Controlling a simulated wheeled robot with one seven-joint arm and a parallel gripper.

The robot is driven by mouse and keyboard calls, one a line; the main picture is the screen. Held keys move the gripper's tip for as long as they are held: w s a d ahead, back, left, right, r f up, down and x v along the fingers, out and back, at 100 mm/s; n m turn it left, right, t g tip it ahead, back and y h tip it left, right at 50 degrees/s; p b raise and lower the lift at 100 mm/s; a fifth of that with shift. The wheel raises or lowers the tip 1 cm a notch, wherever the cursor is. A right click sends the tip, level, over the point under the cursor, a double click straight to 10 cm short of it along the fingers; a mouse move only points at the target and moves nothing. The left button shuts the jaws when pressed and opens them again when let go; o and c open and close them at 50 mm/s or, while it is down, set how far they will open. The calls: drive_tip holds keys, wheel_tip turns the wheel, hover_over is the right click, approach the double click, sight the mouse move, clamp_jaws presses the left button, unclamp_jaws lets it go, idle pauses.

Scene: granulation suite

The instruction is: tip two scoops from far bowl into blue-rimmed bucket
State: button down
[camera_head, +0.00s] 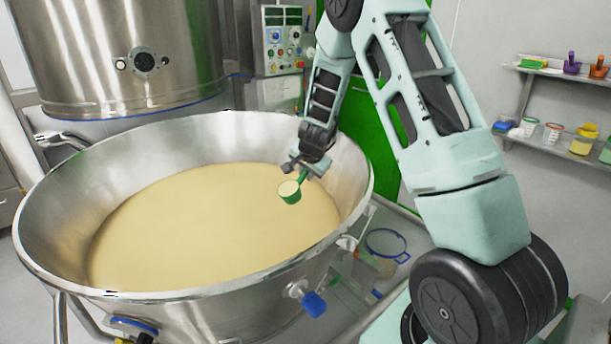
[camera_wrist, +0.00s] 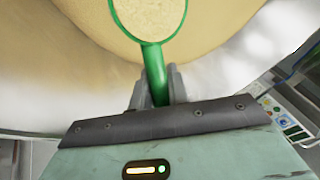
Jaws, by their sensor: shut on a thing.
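My gripper (camera_head: 305,168) is shut on the handle of a green scoop (camera_head: 289,192). In the wrist view the grey fingers (camera_wrist: 157,95) clasp the green handle, and the scoop (camera_wrist: 150,38) is filled with pale powder. The scoop is above the powder in the large steel bowl (camera_head: 215,125), inside its right side. Whether the scoop touches the powder is hard to tell. The blue-rimmed bucket (camera_head: 386,232) stands low to the right of the bowl, outside its rim. Its inside looks pale and its contents are unclear.
A steel vessel (camera_head: 130,60) hangs over the back left of the bowl. A control panel (camera_head: 283,40) stands behind. Shelves (camera_head: 545,135) at right hold small tubs and scoops. A blue-handled valve (camera_head: 313,303) juts from the bowl's front, near the bucket.

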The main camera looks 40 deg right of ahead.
drive_tip(key=shift+y, duration=0.5)
drive_tip(key=shift+d+r+p, duration=0.2)
drive_tip(key=shift+r+p, duration=0.1)
drive_tip(key=shift+r, duration=0.45)
drive_tip(key=shift+d+r+p, duration=0.15)
drive_tip(key=shift+r+p, duration=0.15)
drive_tip(key=shift+r, duration=0.5)
drive_tip(key=shift+d+r+p, duration=0.2)
drive_tip(key=shift+r+p, duration=0.1)
drive_tip(key=shift+r, duration=0.45)
drive_tip(key=shift+d+r+m+y+b, duration=0.3)
drive_tip(key=shift+d+r+y+b, duration=0.05)
drive_tip(key=shift+d+y+b, duration=0.05)
drive_tip(key=shift+s+d+r+y, duration=0.1)
drive_tip(key=shift+d+r+y, duration=0.2)
drive_tip(key=shift+r+y, duration=0.4)
drive_tip(key=shift+r, duration=0.1)
